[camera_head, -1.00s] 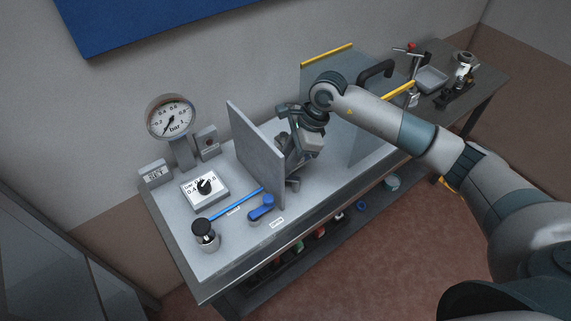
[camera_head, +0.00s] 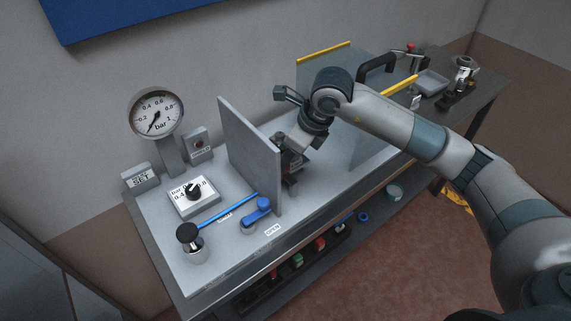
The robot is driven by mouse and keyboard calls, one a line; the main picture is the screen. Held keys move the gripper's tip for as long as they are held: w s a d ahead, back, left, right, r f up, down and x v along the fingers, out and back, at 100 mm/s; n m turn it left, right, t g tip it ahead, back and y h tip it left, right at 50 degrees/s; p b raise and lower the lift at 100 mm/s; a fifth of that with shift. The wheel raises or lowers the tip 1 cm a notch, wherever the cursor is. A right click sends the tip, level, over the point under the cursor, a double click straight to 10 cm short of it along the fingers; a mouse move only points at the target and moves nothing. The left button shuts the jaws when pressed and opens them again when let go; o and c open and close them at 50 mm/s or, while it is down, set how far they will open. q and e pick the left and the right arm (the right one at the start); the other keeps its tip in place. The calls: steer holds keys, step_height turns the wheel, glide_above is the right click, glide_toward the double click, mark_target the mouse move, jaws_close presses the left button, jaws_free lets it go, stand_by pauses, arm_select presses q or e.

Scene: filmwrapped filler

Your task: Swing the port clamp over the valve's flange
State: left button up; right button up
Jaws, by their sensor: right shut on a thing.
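My right gripper (camera_head: 286,165) is down close to the right side of the upright grey panel (camera_head: 250,150). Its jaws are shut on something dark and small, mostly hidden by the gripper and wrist. I cannot make out the port clamp or the valve's flange there for certain. A shiny metal fitting (camera_head: 463,72) stands on a dark base at the far right end of the bench; I cannot tell whether it is the valve. My left gripper is not in view.
Left of the panel are a pressure gauge (camera_head: 155,115), a dial box (camera_head: 193,196), a blue-handled lever (camera_head: 257,212) and a black-topped cylinder (camera_head: 190,240). A clear guard with yellow edges (camera_head: 400,87) and a black handle (camera_head: 377,66) stands right of my gripper. A grey tray (camera_head: 432,82) lies beyond.

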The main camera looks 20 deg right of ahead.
steer(key=shift+d+m, duration=0.1)
steer(key=shift+m, duration=0.2)
steer(key=o, duration=1)
steer(key=shift+r, duration=0.1)
